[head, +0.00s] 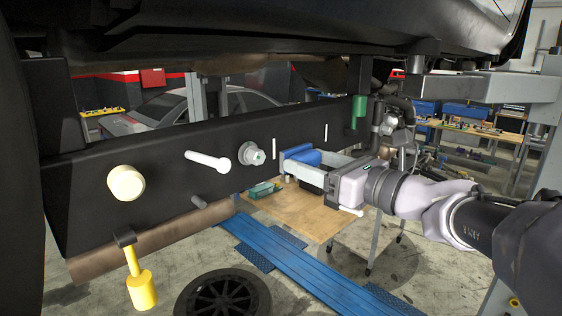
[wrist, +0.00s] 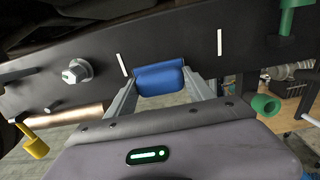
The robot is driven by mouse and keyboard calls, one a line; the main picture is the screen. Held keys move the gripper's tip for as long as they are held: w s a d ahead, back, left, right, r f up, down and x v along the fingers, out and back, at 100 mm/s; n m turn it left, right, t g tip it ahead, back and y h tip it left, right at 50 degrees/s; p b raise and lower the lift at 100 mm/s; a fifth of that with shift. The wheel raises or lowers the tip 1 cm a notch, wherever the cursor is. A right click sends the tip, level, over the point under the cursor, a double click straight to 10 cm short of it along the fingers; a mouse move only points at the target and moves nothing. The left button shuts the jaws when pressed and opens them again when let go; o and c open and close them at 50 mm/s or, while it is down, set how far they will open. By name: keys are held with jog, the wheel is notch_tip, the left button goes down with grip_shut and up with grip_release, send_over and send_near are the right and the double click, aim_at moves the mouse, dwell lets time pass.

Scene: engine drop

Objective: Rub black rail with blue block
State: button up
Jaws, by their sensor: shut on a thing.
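The black rail (head: 90,185) runs across the head view under the car body, and it fills the upper part of the wrist view (wrist: 190,45). Two white marks (head: 274,149) (wrist: 220,42) stand upright on its face. My gripper (head: 300,165) is shut on the blue block (head: 303,155), which sits between the two fingers. In the wrist view the block (wrist: 160,79) lies in front of the rail's lower part, a little right of the left mark. It is at or very close to the rail face; I cannot tell whether they touch.
A bolt with a flange (head: 252,154), a white pin (head: 208,160) and a cream cylinder (head: 126,183) stick out of the rail. A yellow hanging piece (head: 141,288) is at lower left. A green cylinder (head: 357,105) hangs at the rail's right end. A wooden table (head: 300,213) stands below.

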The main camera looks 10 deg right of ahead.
jog(key=shift+d, duration=0.1)
jog(key=shift+w+d+p, duration=0.15)
jog(key=shift+w+d, duration=0.45)
jog(key=shift+d, duration=0.2)
jog(key=shift+w+d+p, duration=0.15)
jog(key=shift+w+d, duration=0.45)
jog(key=shift+d, duration=0.15)
jog(key=shift+s+a+b, duration=0.3)
jog(key=shift+s+a, duration=0.35)
jog(key=shift+a, duration=0.2)
jog(key=shift+s+a+b, duration=0.25)
jog(key=shift+s+a, duration=0.35)
jog(key=shift+a, duration=0.2)
jog(key=shift+s+d, duration=0.25)
jog(key=shift+d, duration=0.1)
jog(key=b+v, duration=0.1)
jog(key=v, duration=0.5)
jog(key=shift+s, duration=0.1)
